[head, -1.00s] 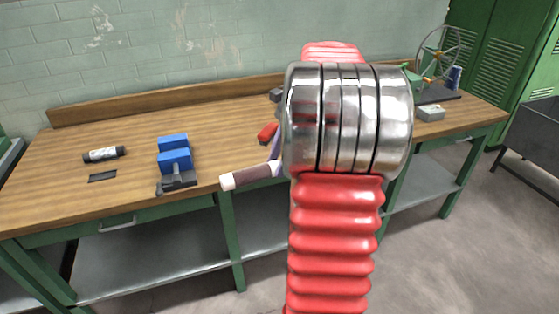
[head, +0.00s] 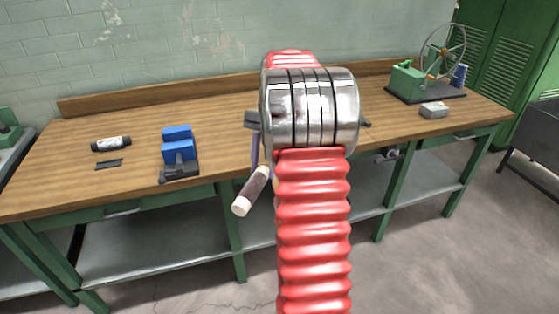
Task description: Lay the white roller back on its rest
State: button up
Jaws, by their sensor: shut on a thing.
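A roller with a pale end and a dark brown middle (head: 256,185) hangs tilted in front of the bench's front edge, its lower end toward me. My gripper (head: 257,160) is shut on it; only a thin purple strip of the gripper shows, and my arm hides the rest of it and the roller's upper end. A white cylinder with black ends (head: 111,144) lies on the bench at the left. I cannot tell which thing is the rest.
A blue and dark grey vise-like device (head: 177,150) and a small dark plate (head: 108,164) are on the wooden bench (head: 75,185).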

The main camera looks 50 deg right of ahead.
jog(key=w+a+f+n+g+h, duration=0.1)
jog(key=w+a+f+n, duration=0.3)
jog(key=a, duration=0.6)
jog(key=w+a+f+n+g+h, duration=0.1)
jog(key=w+a+f+n, duration=0.3)
jog(key=a, duration=0.6)
jog(key=w+a+f+n+g+h, duration=0.1)
jog(key=w+a+f+n, duration=0.3)
jog(key=a, duration=0.6)
jog(key=shift+w+a+f+n+h, duration=0.4)
jog(key=shift+w+n+h, duration=0.1)
jog(key=shift+w+n, duration=0.25)
jog(key=shift+s, duration=0.15)
